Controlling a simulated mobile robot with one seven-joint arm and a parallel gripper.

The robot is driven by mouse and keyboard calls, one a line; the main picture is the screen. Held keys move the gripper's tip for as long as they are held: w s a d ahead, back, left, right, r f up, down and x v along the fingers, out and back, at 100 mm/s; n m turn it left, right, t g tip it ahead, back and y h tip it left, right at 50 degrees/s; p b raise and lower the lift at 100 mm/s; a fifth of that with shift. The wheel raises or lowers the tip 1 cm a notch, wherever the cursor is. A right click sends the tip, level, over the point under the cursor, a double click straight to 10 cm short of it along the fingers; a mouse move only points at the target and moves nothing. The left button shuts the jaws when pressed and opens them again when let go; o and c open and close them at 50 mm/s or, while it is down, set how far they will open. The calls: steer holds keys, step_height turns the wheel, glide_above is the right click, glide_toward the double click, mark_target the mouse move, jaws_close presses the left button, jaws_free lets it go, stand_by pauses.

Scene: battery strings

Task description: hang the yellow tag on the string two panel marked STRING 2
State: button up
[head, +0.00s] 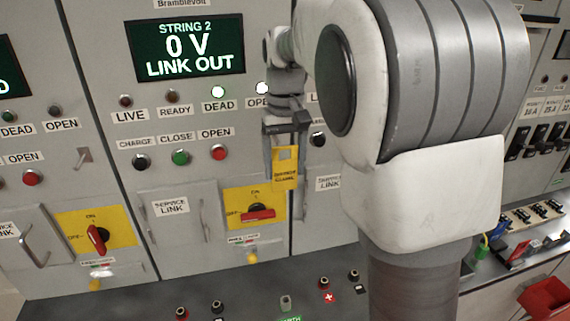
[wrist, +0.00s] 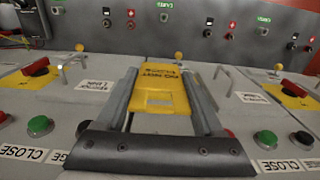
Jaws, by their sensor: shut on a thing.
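My gripper (head: 286,150) is in front of the STRING 2 panel (head: 120,185), near its right edge. It is shut on the yellow tag (head: 285,169), which also shows between the two fingers in the wrist view (wrist: 160,96). The tag has dark print and a slot-like opening. In the head view it overlaps the upper right of the panel's yellow switch plate (head: 236,196). The red rotary handle (head: 258,215) lies across that plate, below the tag. The tag appears apart from the handle. The display (head: 186,48) reads STRING 2, 0 V, LINK OUT.
A neighbouring panel at left has a tilted red handle (head: 97,239) on a yellow plate. The STRING 2 service link door (head: 170,208) has a bar handle (head: 205,220). A dark ledge with sockets (head: 218,306) runs below. A red bin (head: 546,298) stands at lower right.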

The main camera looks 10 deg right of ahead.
steer(key=shift+w+f+p, duration=0.15)
steer(key=shift+w+p, duration=0.7)
steer(key=shift+w, duration=0.95)
steer(key=shift+w+f+p, duration=0.1)
steer(key=shift+w+p, duration=0.7)
steer(key=shift+w, duration=0.95)
steer(key=shift+w+f, duration=0.25)
steer(key=shift+w, duration=0.3)
steer(key=o, duration=1.3)
steer(key=shift+r, duration=0.1)
step_height(320, 180, up, 16)
steer(key=t+b, duration=0.2)
steer(key=b, duration=0.1)
glide_above(277, 141)
steer(key=s+d, duration=0.2)
steer(key=s, duration=0.4)
steer(key=s+f+t+b, duration=0.1)
steer(key=s+f, duration=0.5)
steer(key=s, duration=0.1)
steer(key=s+a+f+t+b, duration=0.1)
steer(key=s+f+b, duration=0.1)
steer(key=s+f, duration=0.5)
steer(key=s+f+t+b, duration=0.1)
steer(key=s+f, duration=0.6)
steer(key=s, duration=0.1)
steer(key=shift+s+a+t+b, duration=0.1)
steer(key=shift+a+t+b, duration=0.2)
steer(key=shift+a+b, duration=0.05)
